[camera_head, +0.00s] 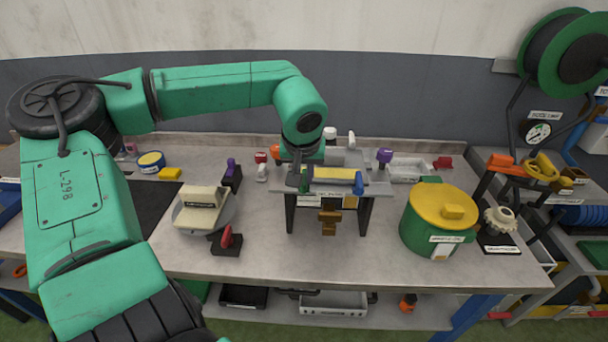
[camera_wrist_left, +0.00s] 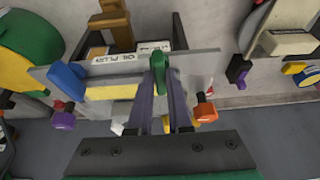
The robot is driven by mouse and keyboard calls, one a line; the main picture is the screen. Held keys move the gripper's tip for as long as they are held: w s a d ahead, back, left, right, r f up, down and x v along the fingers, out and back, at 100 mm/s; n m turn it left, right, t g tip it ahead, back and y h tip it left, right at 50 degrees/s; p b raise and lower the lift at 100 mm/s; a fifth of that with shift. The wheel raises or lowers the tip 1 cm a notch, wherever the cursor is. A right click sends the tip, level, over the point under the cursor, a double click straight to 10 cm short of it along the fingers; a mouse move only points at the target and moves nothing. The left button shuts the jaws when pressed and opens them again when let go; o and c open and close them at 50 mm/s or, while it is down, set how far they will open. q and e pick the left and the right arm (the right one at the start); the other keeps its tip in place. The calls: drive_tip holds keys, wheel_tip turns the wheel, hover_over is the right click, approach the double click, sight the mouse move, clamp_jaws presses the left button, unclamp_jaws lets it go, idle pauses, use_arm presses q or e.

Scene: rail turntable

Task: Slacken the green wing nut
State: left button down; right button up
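The green wing nut (camera_wrist_left: 158,63) stands at the edge of a grey plate (camera_wrist_left: 208,62) in the left wrist view. My left gripper (camera_wrist_left: 160,80) has its two purple fingers on either side of it, with no clear gap, so it looks shut on the nut. In the head view my left gripper (camera_head: 305,180) reaches down to the left end of the raised plate and hides the nut. A blue wing nut (camera_head: 358,183) sits at the plate's right end; it also shows in the left wrist view (camera_wrist_left: 68,78). My right gripper is not in view.
A yellow bar (camera_head: 334,174) lies along the plate. A green pot with a yellow lid (camera_head: 443,207) stands to the right. A scale (camera_head: 203,208) and a red-handled clamp (camera_head: 228,241) stand to the left. The bench front (camera_head: 300,262) is bare.

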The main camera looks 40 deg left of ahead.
use_arm(q)
drive_tip(key=shift+n, duration=0.3)
drive_tip(key=n+g+y+b, duration=0.1)
drive_tip(key=n+b, duration=0.1)
drive_tip(key=n, duration=0.1)
drive_tip(key=shift+w+f+b, duration=0.1)
drive_tip(key=shift+w+b, duration=0.05)
drive_tip(key=shift+b, duration=0.2)
drive_tip(key=shift+n+g+y+b, duration=0.3)
drive_tip(key=shift+n+b, duration=0.05)
drive_tip(key=shift+n, duration=0.55)
drive_tip(key=n+g, duration=0.1)
drive_tip(key=n, duration=0.1)
drive_tip(key=shift+w+d+n, duration=0.1)
drive_tip(key=shift+w+n, duration=0.05)
drive_tip(key=shift+n, duration=0.25)
drive_tip(key=n, duration=0.2)
drive_tip(key=n+g, duration=0.1)
drive_tip(key=shift+w+r+n, duration=0.1)
drive_tip(key=shift+r+n, duration=0.1)
drive_tip(key=shift+n, duration=0.2)
drive_tip(key=n+g+p, duration=0.1)
drive_tip(key=n+g, duration=0.1)
drive_tip(key=n, duration=0.3)
drive_tip(key=shift+w, duration=0.1)
drive_tip(key=shift+g, duration=0.3)
drive_tip(key=c, duration=0.8)
unclamp_jaws()
drive_tip(key=shift+f, duration=0.1)
drive_tip(key=shift+c, duration=0.2)
